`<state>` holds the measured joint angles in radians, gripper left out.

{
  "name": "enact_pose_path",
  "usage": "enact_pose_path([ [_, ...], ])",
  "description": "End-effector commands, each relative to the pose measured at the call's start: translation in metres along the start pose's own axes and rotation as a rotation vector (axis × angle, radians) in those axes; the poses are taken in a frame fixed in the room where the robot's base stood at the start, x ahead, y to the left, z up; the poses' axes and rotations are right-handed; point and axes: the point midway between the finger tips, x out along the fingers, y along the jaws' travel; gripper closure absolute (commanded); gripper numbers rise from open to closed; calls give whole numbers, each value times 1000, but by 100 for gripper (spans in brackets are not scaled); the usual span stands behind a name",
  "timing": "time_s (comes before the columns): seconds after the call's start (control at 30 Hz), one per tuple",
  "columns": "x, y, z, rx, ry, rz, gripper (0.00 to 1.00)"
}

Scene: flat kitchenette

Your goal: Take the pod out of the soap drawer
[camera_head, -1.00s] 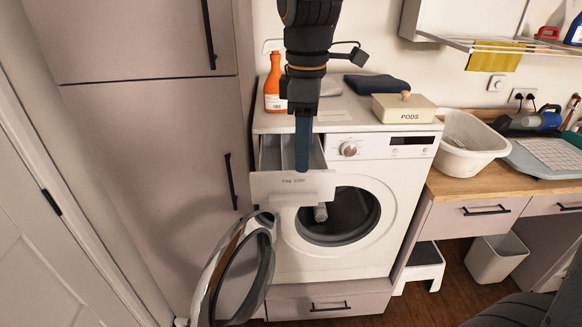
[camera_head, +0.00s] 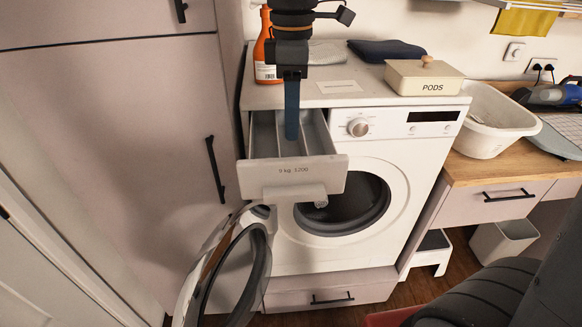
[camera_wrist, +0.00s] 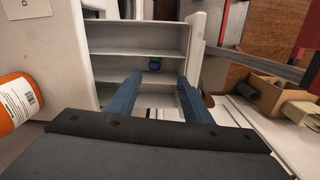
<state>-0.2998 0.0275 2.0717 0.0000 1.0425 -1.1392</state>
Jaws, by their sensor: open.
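The soap drawer (camera_head: 291,181) of the white washing machine is pulled out, its compartments open at the top. In the wrist view the drawer (camera_wrist: 130,38) shows pale dividers. A small dark blue-green pod (camera_wrist: 154,64) sits in one compartment, just beyond and between the fingertips. My gripper (camera_wrist: 160,76) is open with nothing between its blue fingers. In the head view my gripper (camera_head: 291,138) points down over the drawer's interior, behind its front panel. The pod cannot be made out in the head view. Whether the fingers touch the drawer cannot be told.
An orange bottle (camera_head: 264,50), a dark folded cloth (camera_head: 385,50) and a box marked PODS (camera_head: 423,78) stand on the machine. The round door (camera_head: 232,275) hangs open below the drawer. A white basin (camera_head: 492,125) is at right. A tall cabinet (camera_head: 110,150) borders the left.

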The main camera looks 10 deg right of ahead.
Motion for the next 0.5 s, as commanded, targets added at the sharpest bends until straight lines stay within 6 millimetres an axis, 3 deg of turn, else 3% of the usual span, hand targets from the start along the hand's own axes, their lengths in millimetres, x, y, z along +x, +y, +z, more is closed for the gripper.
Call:
enact_pose_path([
  [0.1,18,5,-1,0,0,0,55],
  [0.5,48,7,-1,1,-1,-3,55],
])
